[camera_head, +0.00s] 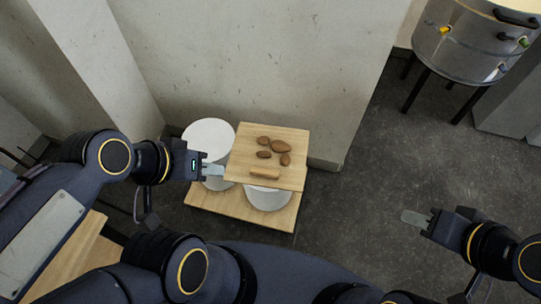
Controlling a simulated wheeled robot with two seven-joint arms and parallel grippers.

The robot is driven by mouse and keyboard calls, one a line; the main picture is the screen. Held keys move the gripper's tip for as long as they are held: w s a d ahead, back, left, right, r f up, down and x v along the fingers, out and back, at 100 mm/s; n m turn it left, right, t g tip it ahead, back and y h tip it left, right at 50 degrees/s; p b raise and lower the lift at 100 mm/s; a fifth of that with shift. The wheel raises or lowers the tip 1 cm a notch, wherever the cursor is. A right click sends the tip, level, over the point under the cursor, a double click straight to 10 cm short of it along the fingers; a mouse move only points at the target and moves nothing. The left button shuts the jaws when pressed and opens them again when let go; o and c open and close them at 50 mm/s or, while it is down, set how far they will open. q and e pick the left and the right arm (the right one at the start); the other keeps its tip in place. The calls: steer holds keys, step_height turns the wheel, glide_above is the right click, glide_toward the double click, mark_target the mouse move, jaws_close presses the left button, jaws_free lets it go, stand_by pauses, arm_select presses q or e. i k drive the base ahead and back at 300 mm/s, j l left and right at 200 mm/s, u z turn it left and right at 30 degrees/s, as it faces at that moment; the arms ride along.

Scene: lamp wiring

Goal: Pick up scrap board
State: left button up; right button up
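A light wooden board (297,171) lies above the right-hand of two white buckets, with several brown oval pieces (280,146) and a lighter short bar (265,173) on it. I take it for the scrap board. My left gripper (215,171) is at the board's left edge, its pale fingertips meeting or overlapping that edge. Whether they are closed on the board cannot be told. My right gripper (413,217) is over the floor at the right, away from the board, with nothing visible in it. Its fingers line up in this view, so its opening is hidden.
The left white bucket (208,138) and the right one (268,199) stand on a low wooden platform (225,206). A concrete wall (260,60) rises close behind. A metal drum (463,45) stands on black legs at the upper right. The dark floor (350,205) between is clear.

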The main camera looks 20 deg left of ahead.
mark_target(261, 156)
steer(key=i+l, duration=0.35)
steer(key=l, duration=0.2)
steer(key=i+l+u, duration=0.15)
steer(key=u, duration=0.3)
steer(key=i+l+u, duration=0.1)
steer(key=l+u, duration=0.55)
steer(key=u, duration=2.1)
steer(key=i+l, duration=0.05)
steer(key=l, duration=0.05)
